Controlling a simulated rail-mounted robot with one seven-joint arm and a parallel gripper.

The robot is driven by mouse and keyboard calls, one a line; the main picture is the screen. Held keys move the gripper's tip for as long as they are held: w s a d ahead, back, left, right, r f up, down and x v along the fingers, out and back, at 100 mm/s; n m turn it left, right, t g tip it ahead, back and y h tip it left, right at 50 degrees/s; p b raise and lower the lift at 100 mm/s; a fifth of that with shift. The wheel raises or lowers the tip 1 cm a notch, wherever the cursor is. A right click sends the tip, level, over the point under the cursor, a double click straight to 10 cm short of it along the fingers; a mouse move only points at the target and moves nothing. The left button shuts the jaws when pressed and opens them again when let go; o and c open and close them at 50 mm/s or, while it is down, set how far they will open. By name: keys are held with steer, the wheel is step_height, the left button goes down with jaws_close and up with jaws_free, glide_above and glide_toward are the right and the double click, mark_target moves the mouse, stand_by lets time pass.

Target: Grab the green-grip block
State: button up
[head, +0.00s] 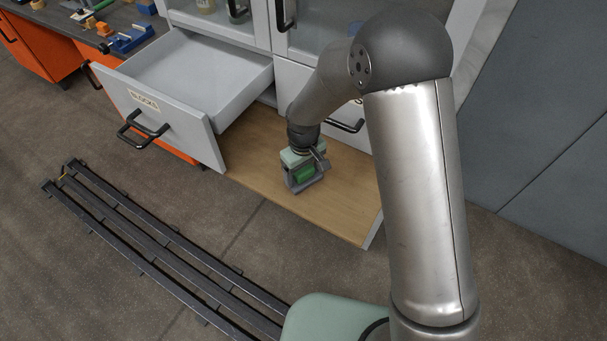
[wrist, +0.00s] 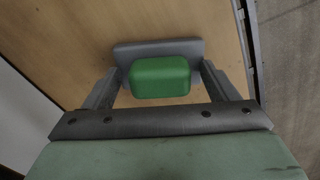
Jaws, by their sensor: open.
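The green-grip block has a grey plate and a raised green grip. In the wrist view its green grip (wrist: 160,77) lies between the two fingers of my gripper (wrist: 160,85), and its grey plate (wrist: 125,52) shows behind it. My gripper is open, with a finger on either side of the grip and a gap showing at each side. In the head view the green grip (head: 304,173) shows at my gripper (head: 305,182), low over the wooden board. The fingers partly hide the block there.
The wooden board (head: 340,200) extends in front of the grey cabinet. An open, empty-looking drawer (head: 165,115) with a label stands to the left. A dark floor rail (head: 150,245) runs at lower left. A workbench (head: 85,30) with small items is at the far left.

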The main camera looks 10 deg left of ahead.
steer(key=c, duration=1.2)
steer(key=shift+r, duration=0.1)
